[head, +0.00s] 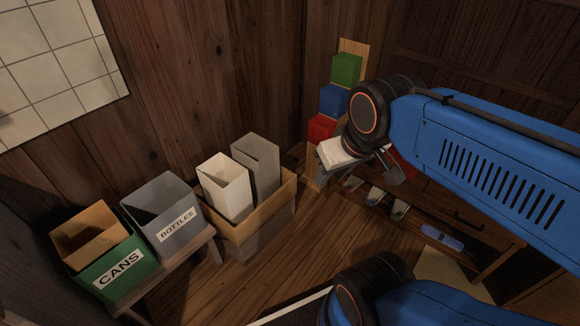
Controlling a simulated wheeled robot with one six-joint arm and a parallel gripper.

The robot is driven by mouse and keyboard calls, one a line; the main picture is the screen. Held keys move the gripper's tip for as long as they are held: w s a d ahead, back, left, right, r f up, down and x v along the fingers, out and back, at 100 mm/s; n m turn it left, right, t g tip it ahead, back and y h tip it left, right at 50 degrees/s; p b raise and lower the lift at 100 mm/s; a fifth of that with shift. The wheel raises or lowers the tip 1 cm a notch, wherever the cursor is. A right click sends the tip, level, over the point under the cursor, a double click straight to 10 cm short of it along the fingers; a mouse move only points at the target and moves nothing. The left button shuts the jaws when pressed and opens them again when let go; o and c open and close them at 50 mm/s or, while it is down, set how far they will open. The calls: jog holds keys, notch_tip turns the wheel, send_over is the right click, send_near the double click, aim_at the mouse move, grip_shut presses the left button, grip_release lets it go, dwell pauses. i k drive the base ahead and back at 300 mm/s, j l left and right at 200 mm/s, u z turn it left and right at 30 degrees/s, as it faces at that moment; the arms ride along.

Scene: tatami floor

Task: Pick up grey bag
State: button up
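A tall grey open-topped bag (262,163) stands upright in a wooden crate (236,226) near the wall corner. A white bag (232,193) stands beside it on the left, in the same crate. The crate hides the lower parts of both bags. My blue arm comes in from the right. The end of my arm, with a pale block and dark parts, is around my gripper (390,172), to the right of the grey bag and apart from it. I cannot make out its fingers clearly, nor whether they are open.
A green CANS bin (118,269) and a grey BOTTLES bin (178,228) stand on a low bench at left. Green (346,68), blue (333,100) and red (319,129) blocks stand by the corner. A wooden cabinet (445,208) is at right. Floor before the crate is clear.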

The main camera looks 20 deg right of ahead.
aim_at(260, 157)
jog(key=i+l+u, duration=0.2)
jog(key=l, duration=0.15)
jog(key=i+l+u, duration=0.1)
jog(key=l+u, duration=0.15)
jog(key=l, duration=0.15)
jog(key=i+l+u, duration=0.2)
jog(key=l, duration=0.2)
jog(key=l+u, duration=0.25)
jog(key=l, duration=0.15)
jog(key=k+j, duration=0.05)
